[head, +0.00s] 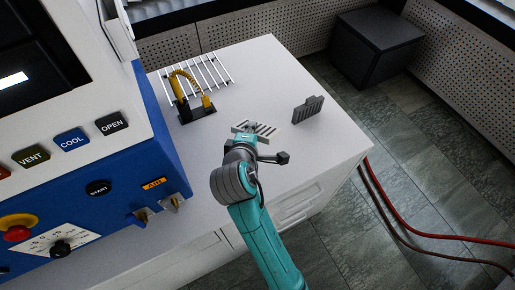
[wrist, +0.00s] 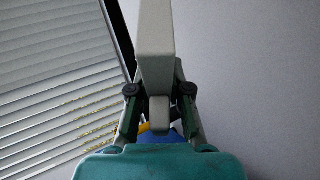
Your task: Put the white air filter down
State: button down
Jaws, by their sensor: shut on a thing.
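The white air filter (head: 266,129) is a pale slotted plate at my gripper's end, over the white bench top (head: 240,70). My gripper (head: 244,137) is shut on it. In the wrist view, a pale block (wrist: 155,30), seen edge-on, stands between the fingers (wrist: 159,92) and reaches to the top of the picture. My gripper and arm cover part of the filter in the head view. I cannot tell whether its lower edge touches the bench.
A dark grey slotted plate (head: 308,110) stands upright right of my gripper. A yellow-handled item on a black base (head: 197,112) and a white wire rack (head: 205,72) are farther back left. The blue-and-white press (head: 110,180) stands left. Bare bench lies between them.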

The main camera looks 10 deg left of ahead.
jog(key=shift+f, duration=4.65)
jog(key=c, duration=1.2)
grip_release()
jog(key=shift+c, duration=0.2)
jog(key=shift+v, duration=4.05)
